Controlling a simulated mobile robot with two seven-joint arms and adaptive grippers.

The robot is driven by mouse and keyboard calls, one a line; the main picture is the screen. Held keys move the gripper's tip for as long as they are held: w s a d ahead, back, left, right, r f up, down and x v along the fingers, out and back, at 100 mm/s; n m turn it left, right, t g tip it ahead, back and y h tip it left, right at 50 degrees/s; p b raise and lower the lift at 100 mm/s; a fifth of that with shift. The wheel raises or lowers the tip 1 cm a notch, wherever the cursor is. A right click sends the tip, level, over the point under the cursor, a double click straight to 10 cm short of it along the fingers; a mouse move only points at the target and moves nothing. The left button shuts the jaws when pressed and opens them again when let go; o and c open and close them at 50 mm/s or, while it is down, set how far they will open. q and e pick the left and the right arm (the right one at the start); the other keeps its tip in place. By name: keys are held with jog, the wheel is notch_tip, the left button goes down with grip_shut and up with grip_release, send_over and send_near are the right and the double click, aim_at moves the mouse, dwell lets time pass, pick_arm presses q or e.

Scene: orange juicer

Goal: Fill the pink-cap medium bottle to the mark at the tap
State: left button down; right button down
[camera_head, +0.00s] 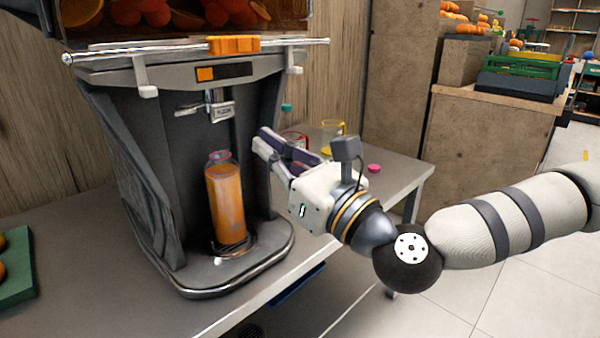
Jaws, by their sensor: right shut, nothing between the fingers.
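The bottle (227,205) stands upright on the juicer's base, below the tap (215,108). It holds orange juice up to near its shoulder, and its neck is pinkish. I cannot make out a fill mark. A small pink cap (374,168) lies on the table to the right, behind my right gripper. My right gripper (262,141) is shut and empty, to the right of the juicer, its fingertips near the juicer's right side and apart from the bottle. My left gripper is out of view.
The juicer (150,190) stands on a grey table (90,255), with oranges in its top. A yellow-rimmed jug (332,133) and a red-rimmed one (294,140) stand behind my right gripper. A green tray (16,268) with oranges is at the left edge.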

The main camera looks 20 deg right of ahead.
jog(key=v, duration=0.4)
jog(key=shift+s+d+f+p, duration=0.1)
jog(key=shift+s+d+p, duration=0.05)
jog(key=shift+s+p, duration=0.2)
